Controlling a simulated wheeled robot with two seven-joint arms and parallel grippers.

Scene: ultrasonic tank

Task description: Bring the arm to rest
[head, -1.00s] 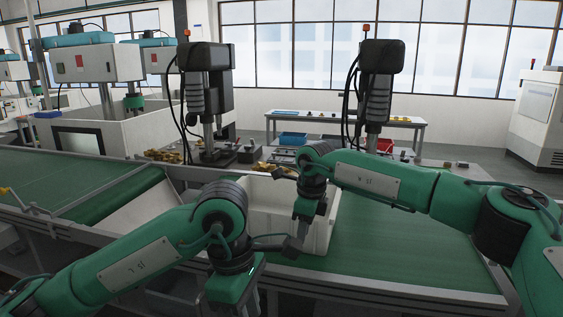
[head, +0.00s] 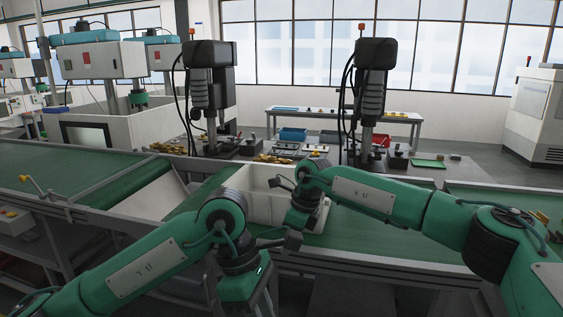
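My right gripper (head: 292,240) hangs from the green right arm near the picture's middle. It overlaps the front of a white open-topped box (head: 262,180) in the view. Its fingers are small and dark, and I cannot see whether they are open or what lies between them. My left gripper (head: 240,287) is at the lower middle, pointing down below the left arm's wrist. Its fingers are mostly hidden, so its opening cannot be told. Both arms are bent in front of me, with their wrists close together. I see nothing clearly held in either gripper.
The white box stands on a green conveyor (head: 365,236), partly covered by my arms. Another green belt (head: 75,190) runs at left. Two black press-like machines (head: 209,100) (head: 372,95) stand behind. A table (head: 345,117) with blue and red bins is farther back.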

